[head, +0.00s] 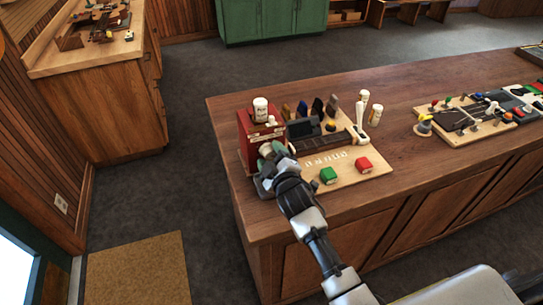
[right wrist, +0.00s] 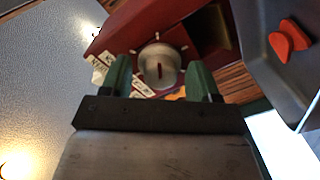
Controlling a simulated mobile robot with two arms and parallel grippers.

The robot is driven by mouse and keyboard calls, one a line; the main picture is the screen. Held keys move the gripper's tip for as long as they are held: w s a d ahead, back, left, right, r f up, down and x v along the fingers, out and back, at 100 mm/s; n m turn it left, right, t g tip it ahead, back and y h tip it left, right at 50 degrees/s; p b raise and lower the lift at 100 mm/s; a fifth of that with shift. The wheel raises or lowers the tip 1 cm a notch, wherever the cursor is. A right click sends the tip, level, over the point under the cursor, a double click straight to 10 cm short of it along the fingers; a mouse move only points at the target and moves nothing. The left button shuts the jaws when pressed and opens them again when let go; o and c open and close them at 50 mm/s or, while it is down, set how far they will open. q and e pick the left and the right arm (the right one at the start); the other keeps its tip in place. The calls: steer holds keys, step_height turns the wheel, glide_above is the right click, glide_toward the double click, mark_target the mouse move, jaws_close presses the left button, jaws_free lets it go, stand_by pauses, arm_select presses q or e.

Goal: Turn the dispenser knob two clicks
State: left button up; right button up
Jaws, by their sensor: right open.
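The red dispenser (head: 246,138) stands at the near left of the board on the wooden counter, and it also shows in the right wrist view (right wrist: 150,20). My right gripper (head: 272,150) is at the dispenser's front. In the right wrist view its two green fingers (right wrist: 160,68) are open, one on each side of the knob, with gaps showing between them and the knob. My left gripper is not in view.
A white jar (head: 260,109) sits on top of the dispenser. Green (head: 328,175) and red (head: 363,165) blocks lie on the board's front.

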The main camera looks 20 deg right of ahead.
steer(key=s+b, duration=0.2)
steer(key=s, duration=0.8)
steer(key=shift+s+d+r, duration=0.2)
steer(key=shift+s+d, duration=0.1)
steer(key=shift+s, duration=0.1)
